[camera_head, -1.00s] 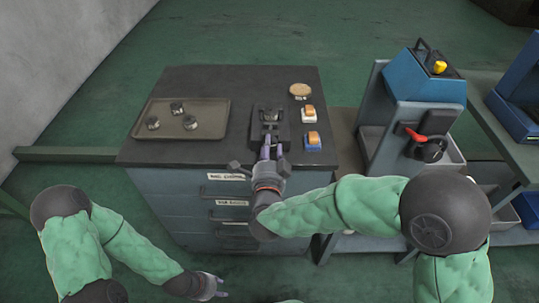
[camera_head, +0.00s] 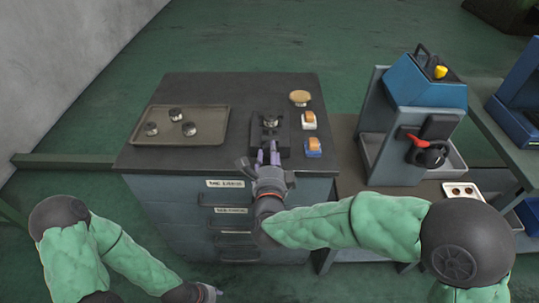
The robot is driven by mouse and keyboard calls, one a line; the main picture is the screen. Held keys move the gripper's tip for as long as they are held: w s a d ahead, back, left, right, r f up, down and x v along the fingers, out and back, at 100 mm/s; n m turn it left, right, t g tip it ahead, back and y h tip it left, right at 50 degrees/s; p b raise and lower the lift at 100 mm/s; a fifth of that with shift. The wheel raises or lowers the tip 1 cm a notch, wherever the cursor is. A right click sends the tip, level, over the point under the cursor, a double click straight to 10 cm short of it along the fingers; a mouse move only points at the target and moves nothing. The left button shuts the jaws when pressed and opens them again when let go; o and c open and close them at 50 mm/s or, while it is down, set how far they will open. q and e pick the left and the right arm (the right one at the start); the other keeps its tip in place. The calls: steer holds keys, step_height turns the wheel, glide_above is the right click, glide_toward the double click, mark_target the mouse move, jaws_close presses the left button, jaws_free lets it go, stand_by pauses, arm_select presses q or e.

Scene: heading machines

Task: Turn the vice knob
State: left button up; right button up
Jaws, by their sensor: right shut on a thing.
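A dark vice (camera_head: 284,129) sits on the black top of the drawer cabinet, right of its middle. Its knob is at the near side, by the cabinet's front edge, and is largely hidden by my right gripper (camera_head: 267,153). The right gripper reaches in from the front with its fingers pointing at the vice and is shut on the vice knob; the contact itself is hard to see. My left gripper (camera_head: 212,292) is low at the bottom edge, away from the cabinet, only partly in view.
A tray (camera_head: 210,118) with three small dark round parts lies left on the cabinet top. Right of the vice are two orange-topped blocks (camera_head: 310,119) and a round tan-topped object (camera_head: 300,97). A blue and grey machine (camera_head: 425,85) with a red lever stands further right.

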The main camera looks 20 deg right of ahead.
steer(key=shift+d+r, duration=0.15)
steer(key=shift+d, duration=0.1)
steer(key=o, duration=1.1)
steer(key=shift+d, duration=0.1)
steer(key=shift+o, duration=0.2)
steer(key=v, duration=1.2)
steer(key=shift+f, duration=0.25)
